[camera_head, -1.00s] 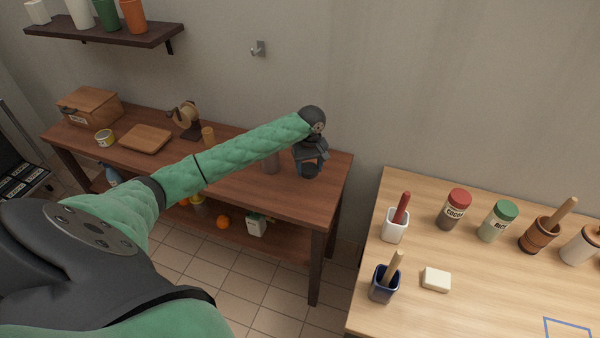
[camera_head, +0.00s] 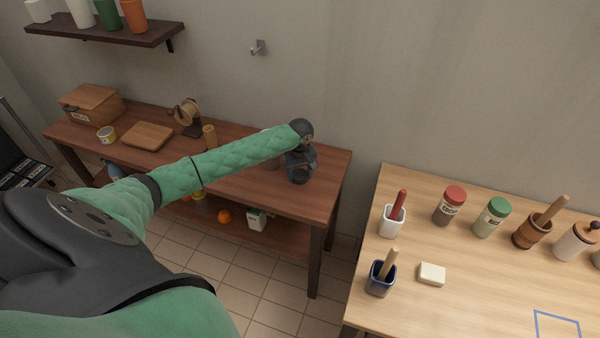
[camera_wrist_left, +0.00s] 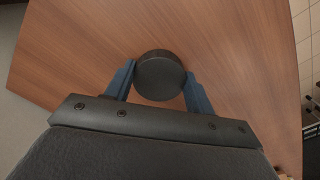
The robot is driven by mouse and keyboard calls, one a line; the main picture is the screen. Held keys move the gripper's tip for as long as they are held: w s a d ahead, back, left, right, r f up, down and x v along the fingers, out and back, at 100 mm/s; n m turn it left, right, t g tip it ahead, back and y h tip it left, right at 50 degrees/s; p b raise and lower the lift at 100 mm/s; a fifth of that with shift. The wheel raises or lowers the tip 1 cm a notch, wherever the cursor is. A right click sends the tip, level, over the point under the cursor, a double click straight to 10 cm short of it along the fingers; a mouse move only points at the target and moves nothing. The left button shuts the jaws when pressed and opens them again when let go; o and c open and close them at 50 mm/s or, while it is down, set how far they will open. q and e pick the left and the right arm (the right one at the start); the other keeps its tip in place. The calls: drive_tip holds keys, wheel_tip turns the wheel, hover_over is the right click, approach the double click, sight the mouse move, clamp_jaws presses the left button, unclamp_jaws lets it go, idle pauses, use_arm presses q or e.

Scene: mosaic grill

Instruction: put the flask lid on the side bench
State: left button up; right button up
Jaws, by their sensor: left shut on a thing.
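The flask lid (camera_wrist_left: 160,75) is a dark, round, flat-topped piece in the left wrist view. My left gripper (camera_wrist_left: 159,88) is shut on it, with one blue finger on each side. Brown wood lies behind the lid, and I cannot tell whether the lid touches it. In the head view, my left gripper (camera_head: 299,174) is over the right end of the brown side bench (camera_head: 233,189); the lid cannot be made out there. A greyish cylinder (camera_head: 270,161), possibly the flask, stands on the bench, partly hidden by my green arm. My right gripper is not in view.
A wooden box (camera_head: 92,104), a tin (camera_head: 106,135), a board (camera_head: 147,136) and a tape dispenser (camera_head: 187,118) stand toward the bench's left. A lighter table (camera_head: 470,305) with jars and holders is at the right, across a gap.

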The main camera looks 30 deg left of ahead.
sight(300, 175)
use_arm(q)
drive_tip(key=shift+f, duration=0.1)
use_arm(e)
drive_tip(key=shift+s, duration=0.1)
use_arm(q)
drive_tip(key=o, duration=0.8)
drive_tip(key=shift+o, duration=0.9)
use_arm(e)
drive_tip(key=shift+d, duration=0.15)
use_arm(q)
drive_tip(key=shift+r, duration=0.2)
wheel_tip(300, 175, up, 12)
drive_tip(key=b, duration=0.3)
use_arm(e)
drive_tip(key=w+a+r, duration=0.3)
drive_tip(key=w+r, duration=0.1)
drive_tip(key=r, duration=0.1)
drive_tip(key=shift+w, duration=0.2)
use_arm(q)
drive_tip(key=shift+f, duration=0.15)
